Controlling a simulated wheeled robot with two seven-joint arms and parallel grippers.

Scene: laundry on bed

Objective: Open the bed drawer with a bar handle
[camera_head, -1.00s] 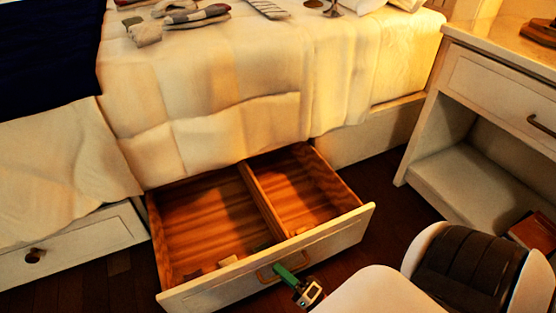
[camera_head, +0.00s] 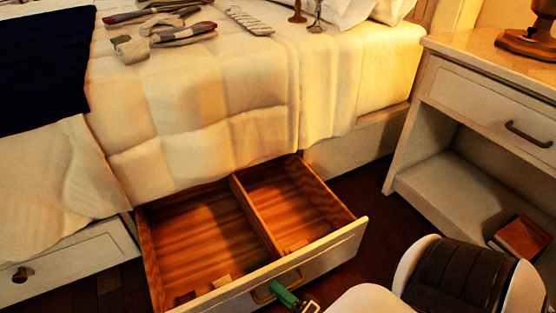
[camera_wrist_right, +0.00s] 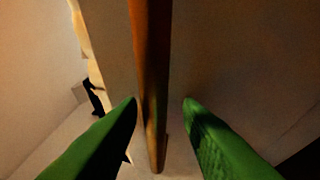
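The bed drawer (camera_head: 345,236) under the bed is pulled well out, showing its wooden inside and a divider. Its bar handle (camera_head: 262,296) is on the white front. My right gripper (camera_head: 284,293) is at the handle, with green fingers; its lower part is cut off by the frame edge. In the right wrist view, the handle bar (camera_wrist_right: 153,80) runs between the two fingertips (camera_wrist_right: 160,101). The left finger is close to the bar and a gap shows on the other side, so the gripper is open around it. My left gripper is not in view.
A second closed bed drawer with a round knob (camera_head: 20,275) is at the left. A white nightstand (camera_head: 430,170) stands at the right, with a book (camera_head: 522,237) on its lower shelf. Laundry (camera_head: 180,34) lies on the bed. Dark floor shows between drawer and nightstand.

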